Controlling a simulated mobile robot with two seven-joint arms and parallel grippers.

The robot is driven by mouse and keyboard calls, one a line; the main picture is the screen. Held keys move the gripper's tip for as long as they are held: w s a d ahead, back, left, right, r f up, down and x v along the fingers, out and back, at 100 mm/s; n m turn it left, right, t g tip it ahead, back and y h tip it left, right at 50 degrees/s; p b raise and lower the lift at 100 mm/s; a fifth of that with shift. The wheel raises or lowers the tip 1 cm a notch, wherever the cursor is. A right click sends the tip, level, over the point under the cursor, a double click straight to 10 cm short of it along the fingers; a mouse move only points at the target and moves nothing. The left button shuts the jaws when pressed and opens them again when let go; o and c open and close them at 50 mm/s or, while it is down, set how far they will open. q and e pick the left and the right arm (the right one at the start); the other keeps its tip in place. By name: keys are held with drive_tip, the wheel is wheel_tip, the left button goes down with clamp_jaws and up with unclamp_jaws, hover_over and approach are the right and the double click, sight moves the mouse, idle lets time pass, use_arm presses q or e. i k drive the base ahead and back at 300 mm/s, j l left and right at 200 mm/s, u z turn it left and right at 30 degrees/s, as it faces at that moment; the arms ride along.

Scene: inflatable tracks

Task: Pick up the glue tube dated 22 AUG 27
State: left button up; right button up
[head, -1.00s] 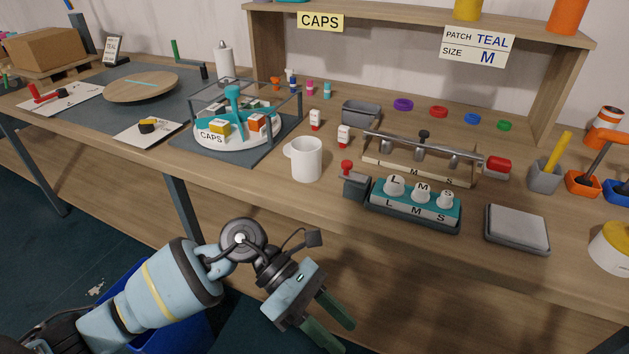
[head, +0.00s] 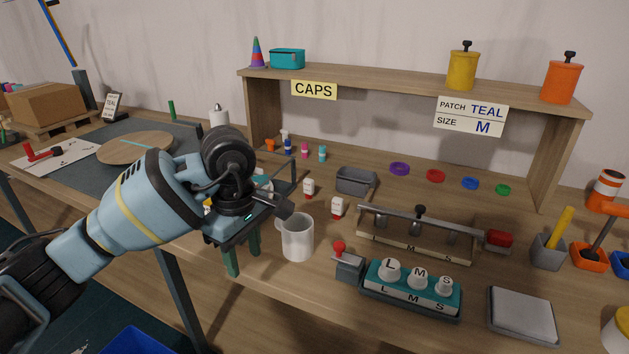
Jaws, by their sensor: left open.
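Two small white-and-red items, which look like the glue tubes, stand on the workbench in the head view. One tube (head: 309,187) is farther back and the other tube (head: 337,207) is nearer, just right of and behind the white mug. Any date print on them is too small to read. My left gripper (head: 242,259) is open and empty, with its green fingers pointing down, left of the mug and in front of the tubes. My left arm hides most of the caps carousel. My right gripper is out of view.
The white mug (head: 297,238) stands close to the right of my left gripper. A grey bin (head: 356,180), a clamp rack (head: 420,236), a teal stamp block (head: 412,287) and a grey pad (head: 522,314) lie farther right. A wooden shelf (head: 400,86) rises behind.

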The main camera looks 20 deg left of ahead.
sight(308, 183)
drive_tip(key=i, duration=1.25)
